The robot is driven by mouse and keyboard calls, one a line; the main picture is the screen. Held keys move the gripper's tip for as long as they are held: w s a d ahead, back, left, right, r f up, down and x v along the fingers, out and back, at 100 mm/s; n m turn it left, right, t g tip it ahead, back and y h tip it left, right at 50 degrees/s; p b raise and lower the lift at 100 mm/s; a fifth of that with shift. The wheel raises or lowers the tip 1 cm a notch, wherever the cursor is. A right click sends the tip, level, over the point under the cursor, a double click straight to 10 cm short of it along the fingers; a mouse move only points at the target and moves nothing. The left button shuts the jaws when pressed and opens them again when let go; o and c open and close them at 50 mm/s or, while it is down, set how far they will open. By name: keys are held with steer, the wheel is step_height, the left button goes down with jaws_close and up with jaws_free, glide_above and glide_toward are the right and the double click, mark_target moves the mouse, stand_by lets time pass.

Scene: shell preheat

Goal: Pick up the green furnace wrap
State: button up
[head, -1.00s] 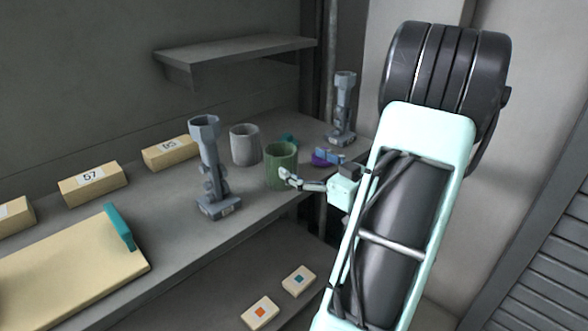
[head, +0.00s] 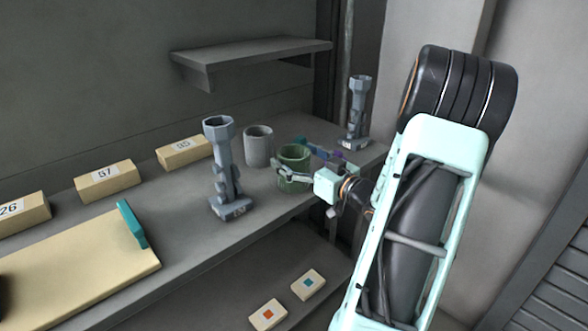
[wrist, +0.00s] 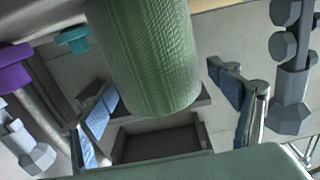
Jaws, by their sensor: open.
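The green furnace wrap (head: 294,157) is an upright, open-topped cylinder on the bench, right of the grey cup. My gripper (head: 289,176) is open and low at the wrap's near side, with one finger across its front. In the wrist view the ribbed wrap (wrist: 150,55) fills the top middle. My open gripper (wrist: 166,108) has its blue-padded fingers apart, one on either side of the wrap's end. Gaps show between the wrap and both pads. The far finger is mostly hidden in the head view.
A grey cup (head: 258,148) stands close left of the wrap. One grey stepped post (head: 222,170) stands front left, another (head: 357,115) back right. Purple and teal items lie behind my gripper. Numbered blocks and a tan board (head: 80,262) are left. A shelf (head: 250,52) hangs above.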

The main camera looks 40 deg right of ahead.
steer(key=shift+w, duration=0.35)
steer(key=shift+c, duration=0.5)
steer(key=c, duration=1.1)
steer(key=shift+r, duration=0.1)
steer(key=shift+c, duration=0.2)
